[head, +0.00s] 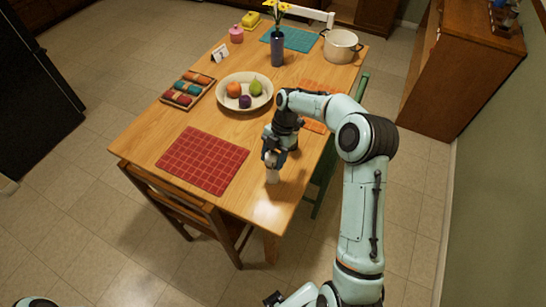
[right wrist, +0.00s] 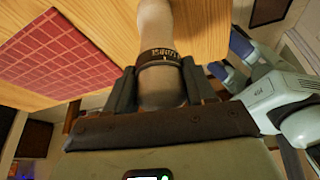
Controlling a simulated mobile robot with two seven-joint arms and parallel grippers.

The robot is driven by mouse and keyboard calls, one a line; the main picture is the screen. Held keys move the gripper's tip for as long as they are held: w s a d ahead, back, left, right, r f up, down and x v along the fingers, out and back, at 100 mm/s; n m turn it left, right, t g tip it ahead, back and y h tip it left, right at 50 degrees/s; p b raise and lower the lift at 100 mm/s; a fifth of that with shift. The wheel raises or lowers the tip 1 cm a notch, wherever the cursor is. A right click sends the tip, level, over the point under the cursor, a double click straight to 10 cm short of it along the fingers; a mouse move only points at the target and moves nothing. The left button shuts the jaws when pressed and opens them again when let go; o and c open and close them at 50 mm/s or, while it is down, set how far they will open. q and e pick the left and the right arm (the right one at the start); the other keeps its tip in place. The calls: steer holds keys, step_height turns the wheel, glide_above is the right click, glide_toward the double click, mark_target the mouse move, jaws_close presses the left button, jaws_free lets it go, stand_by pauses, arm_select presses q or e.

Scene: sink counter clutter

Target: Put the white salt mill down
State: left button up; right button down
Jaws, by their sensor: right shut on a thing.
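The white salt mill (head: 272,175) is upright at the near right part of the wooden table, to the right of the red placemat. My right gripper (head: 274,158) is shut around its upper part. In the right wrist view the pale mill (right wrist: 155,30) stands between the two dark fingers (right wrist: 160,85), with a dark band around it. Its lower end looks at or very close to the tabletop; I cannot tell whether it touches. My left gripper is not clearly in view.
Bare wood surrounds the mill. A chair (head: 180,195) stands at the near edge.

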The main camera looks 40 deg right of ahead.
steer(key=shift+f, duration=0.1)
steer(key=shift+c, duration=1.9)
jaws_free()
arm_select(q)
steer(key=shift+w+r+p, duration=0.9)
steer(key=shift+w+r, duration=0.1)
steer(key=shift+r, duration=0.2)
arm_select(e)
steer(key=v, duration=1.2)
